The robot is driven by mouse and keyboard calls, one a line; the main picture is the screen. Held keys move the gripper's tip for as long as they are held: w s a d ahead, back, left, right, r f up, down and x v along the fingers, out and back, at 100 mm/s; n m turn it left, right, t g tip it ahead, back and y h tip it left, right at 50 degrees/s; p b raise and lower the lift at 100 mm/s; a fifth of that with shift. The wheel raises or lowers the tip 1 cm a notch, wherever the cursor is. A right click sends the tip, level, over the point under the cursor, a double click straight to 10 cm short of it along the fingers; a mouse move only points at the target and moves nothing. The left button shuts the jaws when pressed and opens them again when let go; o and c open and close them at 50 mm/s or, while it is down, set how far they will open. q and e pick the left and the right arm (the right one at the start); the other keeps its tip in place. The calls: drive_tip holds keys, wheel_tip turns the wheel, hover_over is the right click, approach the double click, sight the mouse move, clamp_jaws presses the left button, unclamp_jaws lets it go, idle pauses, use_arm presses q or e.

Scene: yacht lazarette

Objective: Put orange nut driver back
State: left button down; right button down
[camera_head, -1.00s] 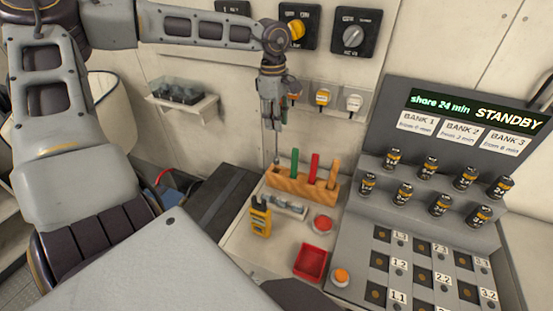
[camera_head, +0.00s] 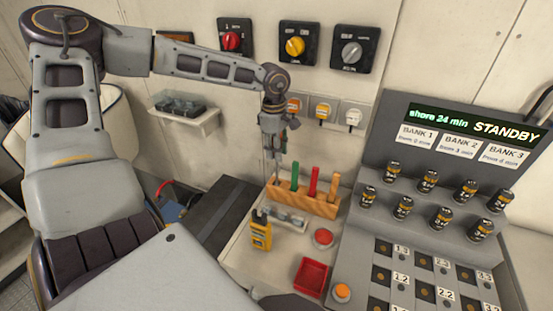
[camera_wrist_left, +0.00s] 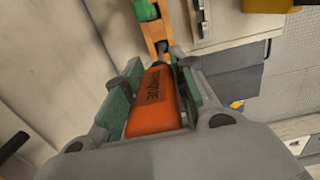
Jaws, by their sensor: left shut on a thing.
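My left gripper (camera_head: 272,118) is upright above the left end of the wooden tool rack (camera_head: 324,209). In the left wrist view it is shut on the orange nut driver (camera_wrist_left: 155,100), whose orange handle lies between the green-padded fingers. In the head view the driver's thin shaft (camera_head: 277,163) points down to the rack's left end; I cannot tell whether its tip is in a hole. The rack holds a green-handled tool (camera_head: 295,176), a red-handled tool (camera_head: 314,180) and a tan-handled tool (camera_head: 333,186). My right gripper is not in view.
The battery console (camera_head: 400,228) rises at the right. Rotary switches (camera_head: 297,46) and sockets (camera_head: 322,108) line the wall behind the gripper.

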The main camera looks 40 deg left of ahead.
sight(277, 163)
use_arm(q)
drive_tip(key=shift+f, duration=1.95)
drive_tip(key=c, duration=1.2)
unclamp_jaws()
drive_tip(key=shift+o, duration=0.2)
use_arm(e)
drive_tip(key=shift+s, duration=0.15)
